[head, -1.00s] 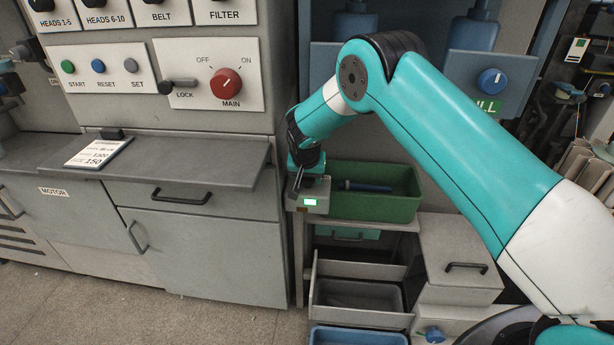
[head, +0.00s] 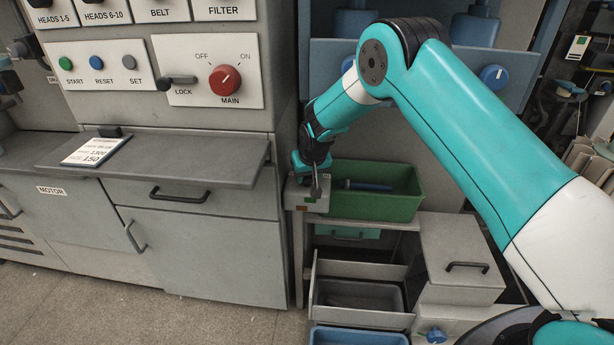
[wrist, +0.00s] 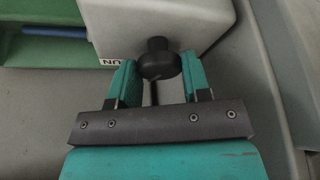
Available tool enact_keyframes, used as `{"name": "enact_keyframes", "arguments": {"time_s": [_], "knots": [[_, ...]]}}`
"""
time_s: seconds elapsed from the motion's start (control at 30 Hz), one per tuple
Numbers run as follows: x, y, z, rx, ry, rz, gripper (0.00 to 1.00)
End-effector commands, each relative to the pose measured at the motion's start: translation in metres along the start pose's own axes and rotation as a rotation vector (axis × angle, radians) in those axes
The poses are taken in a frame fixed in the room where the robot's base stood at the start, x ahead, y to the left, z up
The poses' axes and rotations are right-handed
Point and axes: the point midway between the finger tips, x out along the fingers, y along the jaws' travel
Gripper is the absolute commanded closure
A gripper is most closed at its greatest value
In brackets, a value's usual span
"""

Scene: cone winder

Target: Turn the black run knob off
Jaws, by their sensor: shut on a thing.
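The black run knob (wrist: 158,60) sticks out of a light grey box (wrist: 190,18) in the wrist view. Part of the box's label shows upside down beside it and reads "UN". My gripper (wrist: 158,72) has one teal finger on each side of the knob and is shut on it. In the head view my gripper (head: 315,188) is at the grey box (head: 296,198), at the left end of the green bin, and hides the knob. A small window on the box's front looks dark reddish, not lit green.
The green bin (head: 385,207) with a blue rod-shaped thing (head: 365,186) stands right beside the box. A grey shelf (head: 210,160) juts out on the left below the panel with the red main knob (head: 224,80). Open drawers (head: 350,262) lie below the bin.

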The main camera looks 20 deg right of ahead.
Motion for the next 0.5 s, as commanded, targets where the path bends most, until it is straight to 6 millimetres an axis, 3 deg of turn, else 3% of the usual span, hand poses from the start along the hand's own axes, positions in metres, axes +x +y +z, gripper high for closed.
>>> {"name": "enact_keyframes", "arguments": {"time_s": [0.5], "knots": [[0.0001,0.0022,-0.0010,-0.293,0.002,-0.121,0.80]]}}
